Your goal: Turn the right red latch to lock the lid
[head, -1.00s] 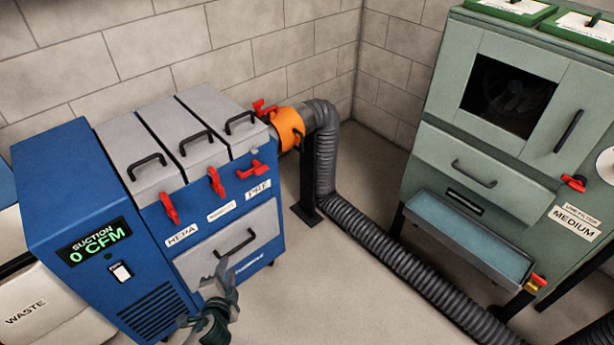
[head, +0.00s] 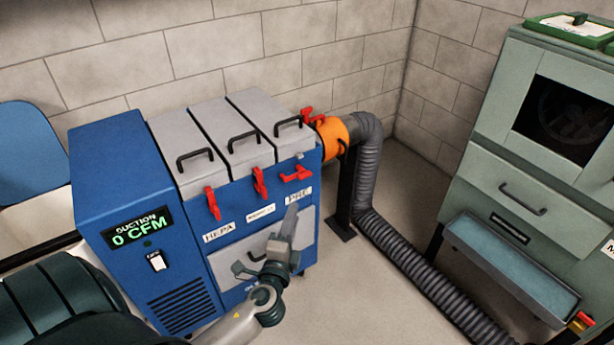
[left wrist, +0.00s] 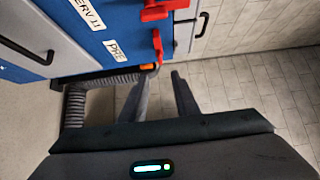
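The blue suction unit (head: 140,190) has three grey lids on top. The right red latch (head: 297,174), above the PRE label, lies sideways. It shows in the left wrist view (left wrist: 157,47) just beyond the fingers. The middle latch (head: 260,183) and the left latch (head: 212,203) hang down. The right lid (head: 266,112) is down. My left gripper (head: 289,222) is in front of the unit's lower front, below the PRE label. In the left wrist view its fingers (left wrist: 160,93) are apart with nothing between them. It appears clear of the latch. My right gripper is out of view.
An orange collar (head: 332,138) with another red handle (head: 307,116) joins a grey hose (head: 367,160) at the unit's right side. A green cabinet (head: 480,175) with a tray stands at the right.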

